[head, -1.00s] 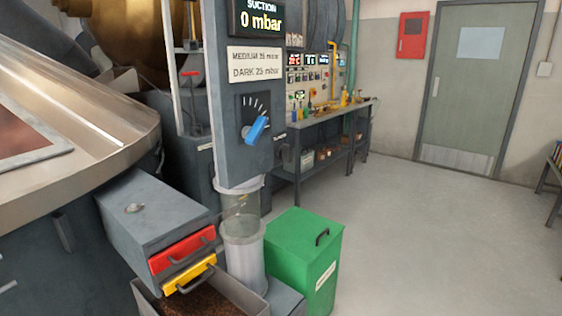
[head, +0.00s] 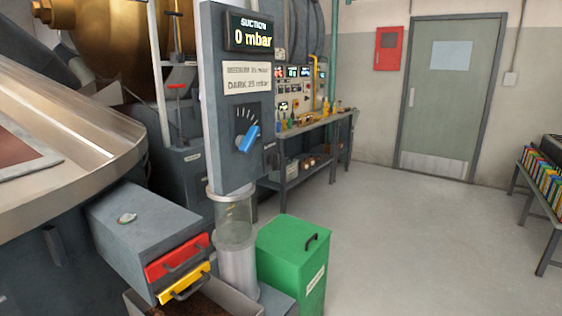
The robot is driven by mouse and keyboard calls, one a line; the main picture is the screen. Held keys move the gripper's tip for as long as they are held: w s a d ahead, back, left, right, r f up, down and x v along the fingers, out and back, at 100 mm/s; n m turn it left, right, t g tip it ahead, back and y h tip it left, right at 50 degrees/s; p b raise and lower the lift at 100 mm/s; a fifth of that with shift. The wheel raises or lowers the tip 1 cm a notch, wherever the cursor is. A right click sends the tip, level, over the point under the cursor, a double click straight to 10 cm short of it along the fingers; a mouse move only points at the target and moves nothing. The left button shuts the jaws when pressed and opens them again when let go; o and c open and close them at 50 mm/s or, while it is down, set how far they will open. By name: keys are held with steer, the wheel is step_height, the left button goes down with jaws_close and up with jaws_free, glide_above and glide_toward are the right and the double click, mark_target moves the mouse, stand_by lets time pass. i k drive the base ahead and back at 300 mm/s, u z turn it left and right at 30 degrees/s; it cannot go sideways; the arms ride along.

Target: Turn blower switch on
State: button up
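A grey upright panel (head: 213,130) stands left of centre. Its suction display (head: 250,33) reads 0 mbar. A label plate (head: 247,77) below it reads MEDIUM 15 or similar and DARK 25 mbar. Under that is a dial with a blue knob (head: 249,137), tilted with its upper end to the right. I cannot tell which control is the blower switch. A far control panel (head: 297,93) with small lit displays and knobs stands behind the bench, too small to read. My gripper is not in view.
A green bin (head: 290,260) and a grey box with red (head: 177,257) and yellow (head: 184,283) handled fronts stand in the foreground. A bench (head: 310,128) runs before the far panel. Open floor (head: 410,240) lies to the right, with a rack of coloured items (head: 546,178) at the right edge.

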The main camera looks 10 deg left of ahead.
mark_target(273, 160)
steer(key=u, duration=0.05)
steer(key=i, duration=1)
steer(key=z, duration=0.05)
